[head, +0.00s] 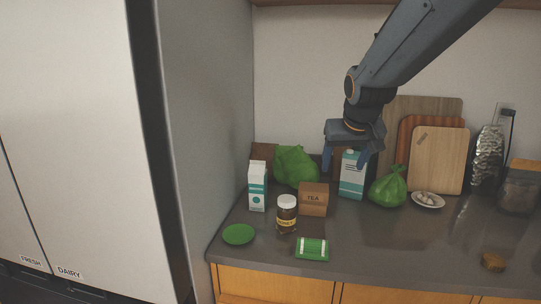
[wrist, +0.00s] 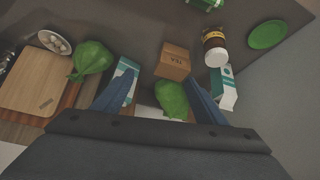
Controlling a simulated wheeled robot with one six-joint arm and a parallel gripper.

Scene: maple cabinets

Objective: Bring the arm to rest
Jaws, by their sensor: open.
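My gripper (head: 346,160) hangs from the arm above the back of the counter, pointing down. In the wrist view my gripper (wrist: 156,98) is open over the carton and a green bag, which look lower down than the fingertips. A teal and white carton (head: 352,176) stands behind or below the fingers, its top partly covered in the head view. The arm reaches in from the upper right.
The grey counter (head: 370,240) holds a milk carton (head: 258,186), green bags (head: 295,166), a tea box (head: 313,199), a jar (head: 287,214), a green plate (head: 238,234) and a green packet (head: 312,249). Cutting boards (head: 438,160) lean at the back. A fridge (head: 70,130) stands left. The counter's front middle is clear.

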